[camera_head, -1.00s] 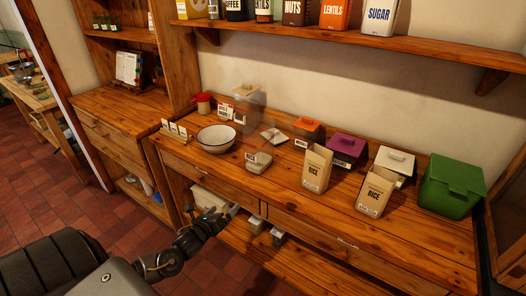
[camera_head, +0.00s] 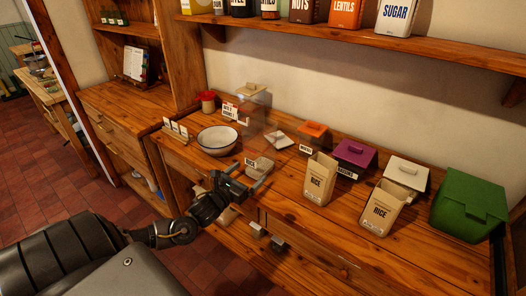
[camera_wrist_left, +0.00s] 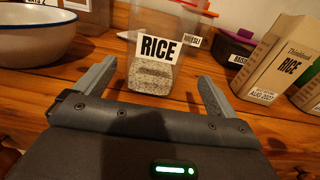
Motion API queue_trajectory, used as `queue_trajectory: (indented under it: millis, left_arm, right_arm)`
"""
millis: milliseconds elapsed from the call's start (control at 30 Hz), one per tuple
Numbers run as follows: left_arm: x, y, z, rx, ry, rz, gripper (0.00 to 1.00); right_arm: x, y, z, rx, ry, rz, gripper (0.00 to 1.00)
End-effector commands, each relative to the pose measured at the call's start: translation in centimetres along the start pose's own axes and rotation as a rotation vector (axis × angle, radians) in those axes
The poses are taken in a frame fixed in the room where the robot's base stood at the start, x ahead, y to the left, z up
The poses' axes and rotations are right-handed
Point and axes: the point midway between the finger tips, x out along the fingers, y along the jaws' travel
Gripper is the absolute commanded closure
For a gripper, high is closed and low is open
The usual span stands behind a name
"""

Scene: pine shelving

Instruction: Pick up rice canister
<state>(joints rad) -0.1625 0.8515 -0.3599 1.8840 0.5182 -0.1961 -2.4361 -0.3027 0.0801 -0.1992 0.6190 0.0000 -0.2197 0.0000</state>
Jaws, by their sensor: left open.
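The rice canister is a clear container with a white RICE label and a little pale grain at the bottom. In the left wrist view the rice canister (camera_wrist_left: 154,76) stands upright straight ahead, just beyond the fingertips. In the head view the rice canister (camera_head: 261,167) is near the front edge of the wooden counter, right of the white bowl. My left gripper (camera_head: 255,177) is open and empty at the counter's front edge, its fingers pointing at the canister. In the left wrist view the two fingers (camera_wrist_left: 157,84) lie apart, one toward each side of it. My right gripper is not in view.
The white bowl (camera_head: 217,139) stands close on the left. Two paper rice bags (camera_head: 319,182) (camera_head: 381,209) stand to the right. A wall shelf (camera_head: 350,37) holds tins above.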

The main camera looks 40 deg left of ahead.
Motion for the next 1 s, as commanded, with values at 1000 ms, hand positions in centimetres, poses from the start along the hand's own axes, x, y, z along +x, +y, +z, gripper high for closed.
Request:
queue_trajectory:
  millis: [1000]
  left_arm:
    - [8.8,0.4,0.1,-0.002,0.001,-0.004,0.04]
  right_arm:
    - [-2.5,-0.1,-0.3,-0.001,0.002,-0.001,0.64]
